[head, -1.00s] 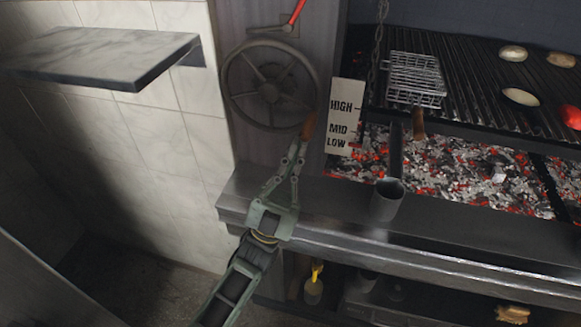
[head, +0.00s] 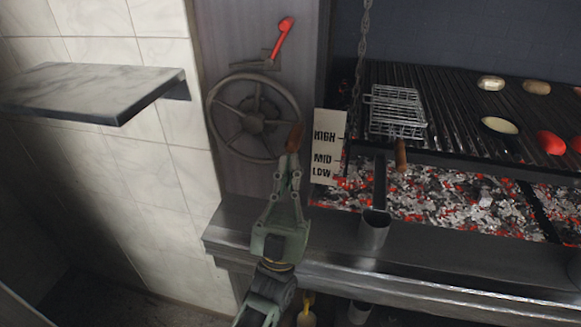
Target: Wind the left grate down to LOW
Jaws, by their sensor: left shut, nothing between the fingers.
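The spoked hand wheel (head: 253,124) is on the grey panel left of the grill. Its brown knob (head: 295,137) is at the right side of the rim. My left gripper (head: 290,158) is shut with nothing between its fingers, its tips at the lower end of the knob; whether they touch it I cannot tell. The left grate (head: 455,120) lies above the embers, its front edge nearest the upper part of the HIGH, MID, LOW scale plate (head: 327,148); the exact level is hard to read. My right gripper is out of view.
A red lever (head: 281,40) is above the wheel. A wire basket (head: 397,112) with a wooden handle and several food items are on the grate. A metal cup (head: 373,230) is at the front ledge (head: 300,245). A marble shelf (head: 95,92) juts out at left.

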